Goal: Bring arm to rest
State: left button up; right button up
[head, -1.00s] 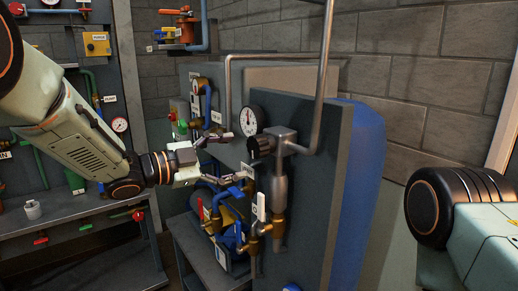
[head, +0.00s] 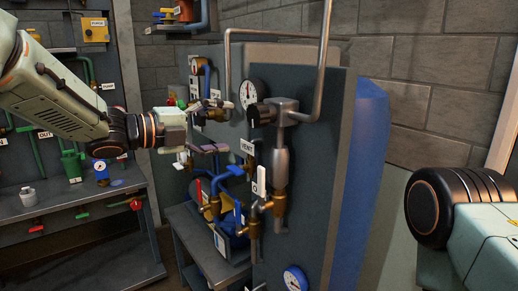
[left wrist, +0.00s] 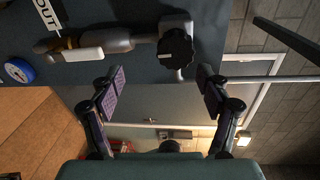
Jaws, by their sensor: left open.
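My left gripper (head: 222,125) comes in from the left in the head view, in front of the blue-grey valve panel (head: 325,190). Its two fingers are spread with nothing between them. They point right toward the pressure gauge (head: 250,93) and the black knob (head: 262,114), and look apart from both. My right gripper is out of view; only part of my right arm shows at the right edge.
Steel pipe (head: 322,60) and brass valves (head: 255,225) with blue and red handles stick out from the panel. A blue tank (head: 368,170) stands behind it. A brick wall closes the back.

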pick_arm(q)
jog(key=shift+s+a+r+m+t+h+b, duration=0.2)
jog(key=shift+s+a+m+b, duration=0.5)
jog(key=shift+b, duration=1.55)
jog(key=shift+s+a+r+m+t+h+b, duration=0.1)
jog(key=shift+s+a+r+m+t+b, duration=0.2)
jog(key=shift+m+b, duration=1.35)
jog(key=shift+s+a+r+m+t+h+b, duration=0.1)
jog(key=shift+s+a+r+m+t+b, duration=0.25)
jog(key=shift+b, duration=2.5)
jog(key=shift+a, duration=0.15)
